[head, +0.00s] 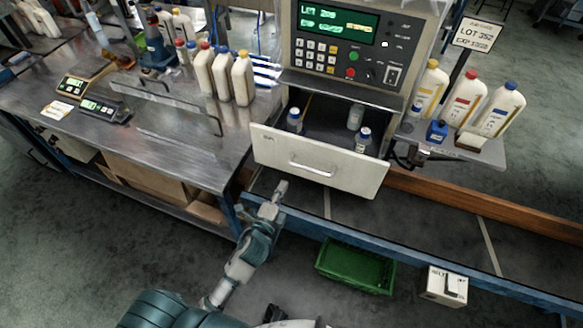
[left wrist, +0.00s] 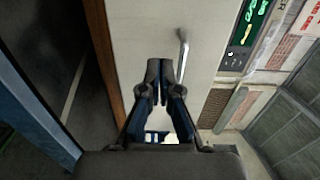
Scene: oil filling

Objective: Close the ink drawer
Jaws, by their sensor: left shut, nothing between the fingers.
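The ink drawer (head: 318,166) is pulled out from under the control panel, its pale front facing me. Its bar handle (head: 312,170) is at the middle of the front. Small bottles stand inside it, among them one with a blue cap (head: 363,140). My left gripper (head: 281,188) is shut and empty, just below and left of the handle in the head view. In the left wrist view the shut fingers (left wrist: 160,75) point at the drawer front (left wrist: 145,35), with the handle (left wrist: 181,55) close by. I cannot tell whether they touch the front. My right gripper does not show.
The control panel (head: 350,45) is above the drawer. A steel bench (head: 170,120) with bottles and scales is at left. A side shelf (head: 490,150) with bottles is at right. A blue rail (head: 400,250) runs below, with a green crate (head: 355,268) and a white box (head: 446,286) on the floor.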

